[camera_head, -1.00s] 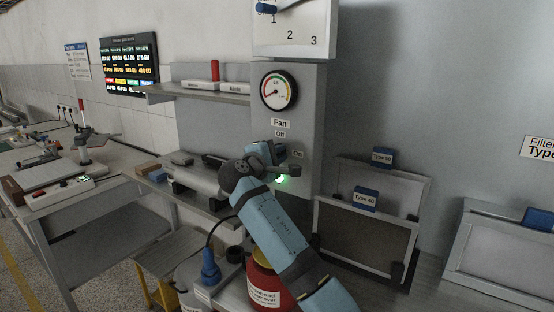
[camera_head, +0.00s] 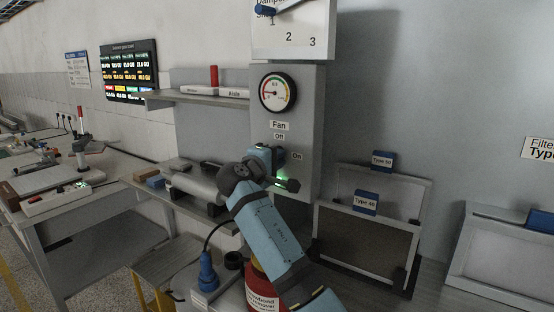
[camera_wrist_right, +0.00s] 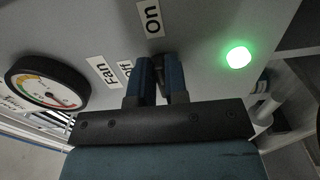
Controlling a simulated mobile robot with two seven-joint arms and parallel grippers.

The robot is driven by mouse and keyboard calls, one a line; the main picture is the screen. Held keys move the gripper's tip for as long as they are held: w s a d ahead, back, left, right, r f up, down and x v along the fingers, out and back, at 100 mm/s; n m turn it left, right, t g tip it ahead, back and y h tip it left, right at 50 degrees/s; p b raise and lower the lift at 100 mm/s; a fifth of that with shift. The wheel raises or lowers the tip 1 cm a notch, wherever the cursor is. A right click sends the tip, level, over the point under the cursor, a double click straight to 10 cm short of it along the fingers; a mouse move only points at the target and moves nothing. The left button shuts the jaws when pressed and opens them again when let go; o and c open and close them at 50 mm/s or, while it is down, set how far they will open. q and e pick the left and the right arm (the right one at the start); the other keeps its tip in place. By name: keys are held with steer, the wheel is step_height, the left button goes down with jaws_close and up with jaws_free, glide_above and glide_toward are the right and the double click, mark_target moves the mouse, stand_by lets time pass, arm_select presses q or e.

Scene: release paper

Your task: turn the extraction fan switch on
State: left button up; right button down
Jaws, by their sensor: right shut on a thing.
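The fan switch (camera_wrist_right: 160,70) is on the grey column below the "Fan" and "Off" labels. Only a small dark part of it shows between my fingers in the right wrist view; the rest is hidden. My right gripper (camera_head: 270,155) is at the column, left of the "On" label (camera_head: 297,156), with its blue fingers shut on the switch. In the right wrist view the fingertips (camera_wrist_right: 160,75) are close to the "On" label. A round green light (camera_wrist_right: 238,57) glows on the panel; its glow also shows beside my gripper in the head view. My left gripper is not in view.
A round gauge (camera_head: 277,92) is above the labels, with a damper panel (camera_head: 310,30) higher up. Framed filters (camera_head: 365,245) stand to the right. A shelf (camera_head: 205,98) and workbench (camera_head: 60,215) are on the left. A red container (camera_head: 262,292) is below my arm.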

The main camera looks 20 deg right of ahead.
steer(key=c, duration=1.1)
jaws_free()
steer(key=shift+c, duration=0.2)
steer(key=shift+a, duration=0.1)
steer(key=b+v, duration=0.1)
steer(key=v, duration=1.2)
steer(key=shift+s+a, duration=0.25)
steer(key=shift+s, duration=0.05)
